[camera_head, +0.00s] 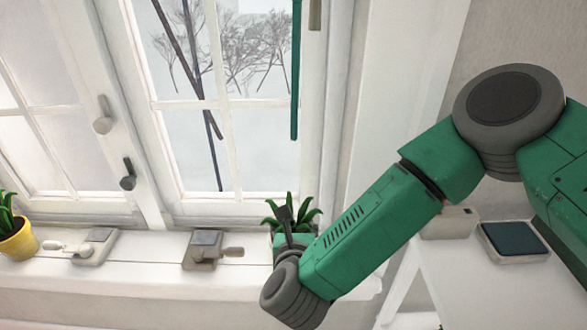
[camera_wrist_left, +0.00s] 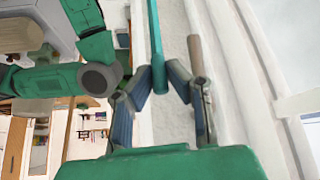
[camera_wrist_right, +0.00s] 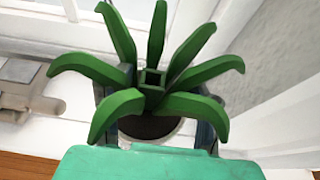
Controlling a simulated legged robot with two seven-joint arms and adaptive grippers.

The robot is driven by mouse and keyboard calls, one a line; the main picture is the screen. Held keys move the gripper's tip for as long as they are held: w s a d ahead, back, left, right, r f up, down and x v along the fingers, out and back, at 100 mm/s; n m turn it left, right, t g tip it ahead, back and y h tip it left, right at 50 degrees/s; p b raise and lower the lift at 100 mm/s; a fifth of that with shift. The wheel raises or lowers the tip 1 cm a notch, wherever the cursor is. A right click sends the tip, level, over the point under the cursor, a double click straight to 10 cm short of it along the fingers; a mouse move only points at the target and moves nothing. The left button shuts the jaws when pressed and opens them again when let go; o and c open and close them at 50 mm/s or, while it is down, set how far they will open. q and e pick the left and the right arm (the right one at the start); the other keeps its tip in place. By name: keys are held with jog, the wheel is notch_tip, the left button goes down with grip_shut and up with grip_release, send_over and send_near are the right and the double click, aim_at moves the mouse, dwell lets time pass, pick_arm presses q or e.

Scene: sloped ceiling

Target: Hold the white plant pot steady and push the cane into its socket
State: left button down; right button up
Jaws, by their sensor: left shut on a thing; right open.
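The cane is a thin green rod (camera_head: 295,80), hanging upright in front of the window in the head view, its lower end free above the plant. My left gripper (camera_wrist_left: 158,78) is shut on the cane (camera_wrist_left: 155,40) in the left wrist view; it is outside the head view. The plant (camera_wrist_right: 150,100) has broad green leaves around a small square socket (camera_wrist_right: 152,79). The white pot (camera_wrist_right: 186,131) shows only as part of its rim around dark soil. My right gripper (camera_wrist_right: 155,115) is open, with a finger on each side of the pot; contact is hidden by leaves.
On the sill (camera_head: 145,250) stand a yellow pot with a plant (camera_head: 18,240) and two grey-beige blocks with handles (camera_head: 92,247) (camera_head: 205,250). A dark blue-topped box (camera_head: 515,240) lies on a white surface at right. A beige rod (camera_head: 315,14) hangs beside the cane.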

aim_at(294, 27)
jog(key=c, duration=0.4)
jog(key=shift+a, duration=0.15)
grip_shut()
jog(key=shift+a, duration=0.5)
jog(key=shift+d, duration=0.15)
pick_arm(q)
jog(key=f, duration=0.5)
jog(key=shift+w+a+f, duration=0.1)
jog(key=shift+w+f, duration=0.1)
jog(key=shift+f, duration=0.2)
pick_arm(e)
jog(key=shift+d, duration=0.35)
pick_arm(q)
jog(key=f, duration=0.4)
jog(key=a+f, duration=0.1)
jog(key=f, duration=0.1)
jog(key=shift+s, duration=0.1)
pick_arm(e)
jog(key=shift+a, duration=0.25)
pick_arm(q)
jog(key=shift+a+f, duration=0.3)
jog(key=shift+f, duration=0.2)
pick_arm(e)
jog(key=shift+a, duration=0.15)
pick_arm(q)
jog(key=shift+d, duration=0.15)
